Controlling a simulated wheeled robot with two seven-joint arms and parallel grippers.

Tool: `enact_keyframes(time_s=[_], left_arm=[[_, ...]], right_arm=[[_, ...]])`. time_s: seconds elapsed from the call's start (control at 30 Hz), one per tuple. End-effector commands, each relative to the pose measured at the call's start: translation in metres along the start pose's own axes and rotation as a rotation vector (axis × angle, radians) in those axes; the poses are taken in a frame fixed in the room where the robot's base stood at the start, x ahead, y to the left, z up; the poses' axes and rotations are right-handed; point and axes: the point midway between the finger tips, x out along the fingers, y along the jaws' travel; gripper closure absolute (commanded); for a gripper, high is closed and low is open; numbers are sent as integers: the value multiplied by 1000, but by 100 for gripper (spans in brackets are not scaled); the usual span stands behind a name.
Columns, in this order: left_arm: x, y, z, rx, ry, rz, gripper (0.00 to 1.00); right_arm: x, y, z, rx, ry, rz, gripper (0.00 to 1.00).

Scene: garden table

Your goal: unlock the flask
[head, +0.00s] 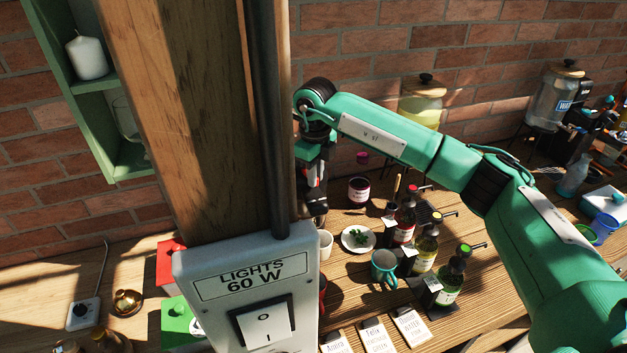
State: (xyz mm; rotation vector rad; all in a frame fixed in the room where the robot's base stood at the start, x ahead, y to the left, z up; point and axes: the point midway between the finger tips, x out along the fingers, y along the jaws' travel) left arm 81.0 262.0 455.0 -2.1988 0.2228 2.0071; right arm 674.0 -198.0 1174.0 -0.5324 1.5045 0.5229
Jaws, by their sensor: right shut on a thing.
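My right gripper (317,200) is at the end of the green arm that comes in from the right. It points down just right of the wooden post and is shut on a small dark thing at its fingertips, too shadowed to name. A white cup (325,243) stands below it, partly hidden by the switch box. I cannot pick out a flask or its lock for sure; the post and box hide part of the table. My left gripper is not in view.
The post (185,120) and the light switch box (250,290) block the near middle. A plate (358,238), a teal mug (384,266), a dark jar (358,190) and bottles with spouts (424,250) crowd the table right of my gripper. Name cards (411,327) lie in front.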

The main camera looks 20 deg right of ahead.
Motion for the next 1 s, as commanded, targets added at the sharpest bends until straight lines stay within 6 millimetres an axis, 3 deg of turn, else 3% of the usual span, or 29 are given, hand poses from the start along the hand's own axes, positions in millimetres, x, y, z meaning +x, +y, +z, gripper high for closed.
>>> enact_keyframes(time_s=[0.03, 0.4, 0.7, 1.0], left_arm=[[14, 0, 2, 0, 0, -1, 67], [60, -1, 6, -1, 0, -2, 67], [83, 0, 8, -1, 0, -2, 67], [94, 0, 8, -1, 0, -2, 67]], right_arm=[[5, -2, 0, -37, -3, -3, 100], [5, -14, -4, -382, -5, -4, 100], [3, -24, -3, -660, -6, -2, 100], [1, -31, -1, -875, -8, -2, 100]])
